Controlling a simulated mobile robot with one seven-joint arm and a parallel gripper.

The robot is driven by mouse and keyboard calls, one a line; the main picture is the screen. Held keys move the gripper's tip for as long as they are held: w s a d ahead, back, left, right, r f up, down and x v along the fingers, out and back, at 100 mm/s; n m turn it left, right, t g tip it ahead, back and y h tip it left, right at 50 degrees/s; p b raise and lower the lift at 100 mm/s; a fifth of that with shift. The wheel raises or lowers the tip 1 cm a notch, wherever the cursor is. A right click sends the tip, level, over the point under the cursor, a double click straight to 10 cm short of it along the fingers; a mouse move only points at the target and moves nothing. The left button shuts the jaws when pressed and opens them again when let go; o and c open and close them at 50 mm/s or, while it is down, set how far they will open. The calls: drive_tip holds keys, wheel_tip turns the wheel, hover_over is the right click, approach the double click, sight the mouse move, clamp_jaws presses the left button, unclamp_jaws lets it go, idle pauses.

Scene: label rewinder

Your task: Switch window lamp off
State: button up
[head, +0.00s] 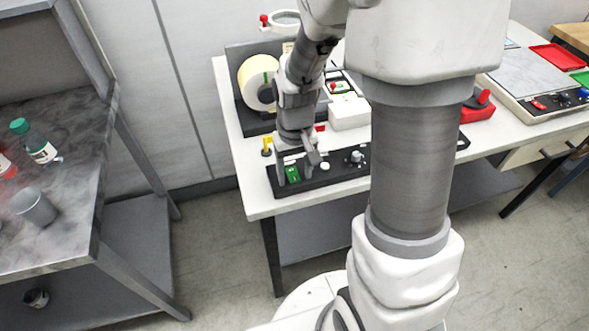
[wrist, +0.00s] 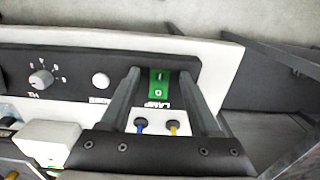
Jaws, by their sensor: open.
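The lamp switch is a green rocker (head: 292,174) at the left end of a black control panel (head: 336,178) on the white table. In the wrist view the green switch (wrist: 159,82) bears white marks, with the word LAMP printed beside it. My gripper (head: 297,168) is over the panel's left end, pointing down, open and empty. In the wrist view my gripper's (wrist: 159,73) two fingers stand on either side of the switch. I cannot tell whether the fingertips touch the panel, or which way the rocker is tipped.
A white button (wrist: 100,80) and a grey knob (wrist: 41,79) share the panel. Blue and yellow connectors (wrist: 173,127) lie close to my fingers. A white box (head: 348,112) and a label roll (head: 258,82) stand behind. A grey shelf (head: 60,210) is at left.

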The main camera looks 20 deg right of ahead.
clamp_jaws()
drive_tip(key=shift+w+r+g+p, duration=0.25)
drive_tip(key=shift+g+p, duration=0.35)
drive_tip(key=shift+p, duration=0.5)
drive_tip(key=shift+w+g+p, duration=0.2)
drive_tip(key=shift+g+p, duration=0.6)
unclamp_jaws()
drive_tip(key=shift+f, duration=0.1)
